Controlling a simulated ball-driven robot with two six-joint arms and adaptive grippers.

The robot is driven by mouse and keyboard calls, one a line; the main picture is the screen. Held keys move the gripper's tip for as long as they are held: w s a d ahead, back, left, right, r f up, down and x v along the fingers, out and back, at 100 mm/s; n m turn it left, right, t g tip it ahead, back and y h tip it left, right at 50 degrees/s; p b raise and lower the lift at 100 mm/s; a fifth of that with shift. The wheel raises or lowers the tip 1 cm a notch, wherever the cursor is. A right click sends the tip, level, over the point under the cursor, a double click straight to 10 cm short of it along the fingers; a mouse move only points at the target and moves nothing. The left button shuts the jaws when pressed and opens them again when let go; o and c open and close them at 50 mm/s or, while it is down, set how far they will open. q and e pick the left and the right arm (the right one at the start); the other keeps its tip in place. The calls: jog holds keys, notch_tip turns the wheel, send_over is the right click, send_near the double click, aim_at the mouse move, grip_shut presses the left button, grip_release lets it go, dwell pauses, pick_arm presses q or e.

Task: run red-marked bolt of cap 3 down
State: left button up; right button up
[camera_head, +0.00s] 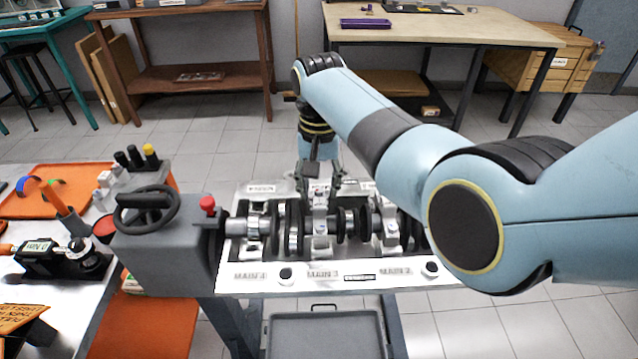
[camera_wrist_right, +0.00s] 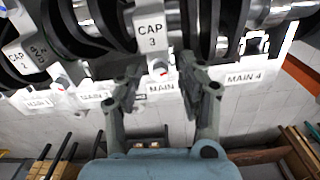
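The white cap labelled CAP 3 (camera_wrist_right: 150,36) sits across the crankshaft in the right wrist view; it also shows in the middle of the block in the head view (camera_head: 320,222). Its red-marked bolt (camera_wrist_right: 159,68) is at the cap end nearest my gripper. My right gripper (camera_wrist_right: 163,74) is open, its two fingers spread on either side of that bolt, with gaps visible. In the head view the right gripper (camera_head: 321,187) points down at the far side of cap 3, and the bolt cannot be made out there. My left gripper is not in view.
CAP 2 (camera_wrist_right: 20,60), with a red-marked bolt (camera_wrist_right: 58,84), stands beside cap 3. A grey fixture with a handwheel (camera_head: 146,205) and red knob (camera_head: 207,203) adjoins the block's left end. A grey tray (camera_head: 325,335) lies below. A cluttered bench (camera_head: 30,290) is at left.

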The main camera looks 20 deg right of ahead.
grip_shut()
jog(key=shift+r+m+p, duration=0.3)
jog(key=shift+m+p, duration=0.4)
jog(key=shift+p, duration=0.2)
jog(key=shift+m+p, duration=0.35)
jog(key=shift+m, duration=0.15)
jog(key=shift+f+m, duration=0.2)
jog(key=shift+m, duration=0.3)
grip_release()
